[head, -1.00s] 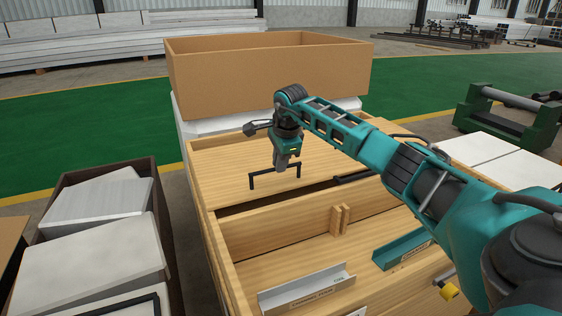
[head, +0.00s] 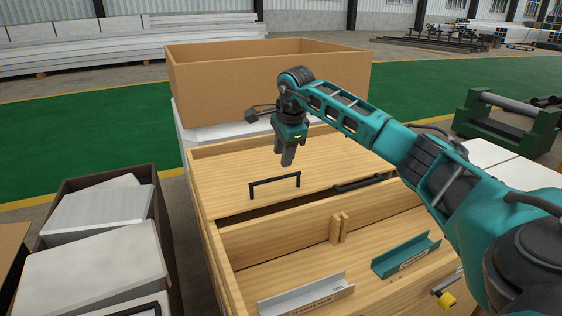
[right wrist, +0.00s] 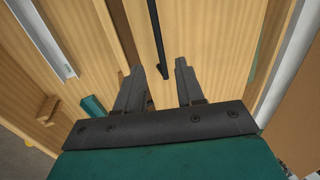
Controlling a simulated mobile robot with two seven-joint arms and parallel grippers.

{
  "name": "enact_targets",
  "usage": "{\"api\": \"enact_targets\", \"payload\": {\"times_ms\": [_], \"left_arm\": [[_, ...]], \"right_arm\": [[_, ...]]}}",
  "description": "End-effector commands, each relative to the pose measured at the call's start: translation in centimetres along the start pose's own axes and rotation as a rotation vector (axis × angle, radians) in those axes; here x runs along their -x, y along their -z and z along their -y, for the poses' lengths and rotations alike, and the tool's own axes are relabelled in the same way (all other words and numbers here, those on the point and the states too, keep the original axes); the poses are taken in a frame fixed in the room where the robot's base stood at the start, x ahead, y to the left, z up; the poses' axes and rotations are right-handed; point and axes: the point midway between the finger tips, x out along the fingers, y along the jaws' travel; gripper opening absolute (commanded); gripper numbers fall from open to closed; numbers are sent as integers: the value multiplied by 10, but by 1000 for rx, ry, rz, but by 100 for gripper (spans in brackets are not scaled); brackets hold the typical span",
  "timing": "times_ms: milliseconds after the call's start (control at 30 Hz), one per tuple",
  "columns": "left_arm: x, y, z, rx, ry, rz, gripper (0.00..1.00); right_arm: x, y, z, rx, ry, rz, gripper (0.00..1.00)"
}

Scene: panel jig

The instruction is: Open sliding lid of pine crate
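The pine crate (head: 208,226) stands in the middle of the head view, with its wooden lid (head: 225,170) over the far part and the near part uncovered. A black bar handle (head: 275,182) stands on the lid near its front edge. My right gripper (head: 287,161) is above the lid, just behind and above the handle's right end, apart from it. In the right wrist view its two fingers (right wrist: 158,80) are apart with nothing between them, and the handle (right wrist: 156,35) shows beyond them. My left gripper is out of view.
A grey channel (head: 307,297) and a teal channel (head: 406,255) lie in the near part, beside a small wooden divider (head: 339,228). A second black bar (head: 362,183) lies by the lid's right front. A large tan box (head: 265,85) stands behind. A dark bin (head: 158,215) is at left.

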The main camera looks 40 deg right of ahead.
Motion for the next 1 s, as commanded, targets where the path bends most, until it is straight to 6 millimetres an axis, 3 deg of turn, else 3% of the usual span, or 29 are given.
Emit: {"api": "enact_targets", "payload": {"times_ms": [100, 300, 1000], "left_arm": [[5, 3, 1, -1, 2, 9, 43], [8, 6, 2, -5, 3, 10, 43], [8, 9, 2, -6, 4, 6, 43]], "right_arm": [[28, 0, 1, 1, 2, 0, 38], [51, 0, 0, 0, 0, 0, 38], [56, 0, 0, 0, -1, 0, 38]]}}
